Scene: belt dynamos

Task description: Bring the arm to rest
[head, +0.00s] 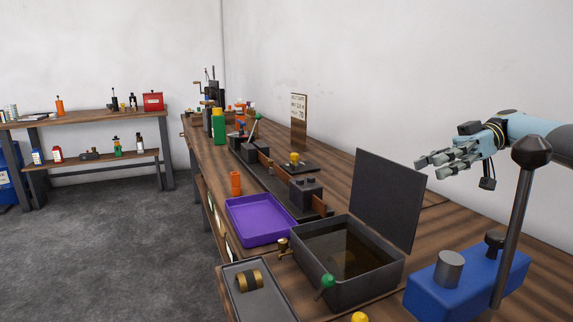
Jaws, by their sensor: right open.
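My right gripper (446,165) is in the head view at the upper right, at the end of my light blue right arm. Its dark grey fingers point left and are spread open with nothing between them. It hangs in the air above the workbench (341,168), to the right of the raised lid (387,196) of a dark metal box and apart from it. A blue block with a tall black-knobbed lever (518,200) stands below and right of the gripper. My left gripper is not in view.
A purple tray (258,219), an orange cup (235,183) and the open dark box (341,295) stand along the bench. A grey tray with a brass roller (249,280) is at the front. A shelf table (88,123) stands at the left. The grey floor between is clear.

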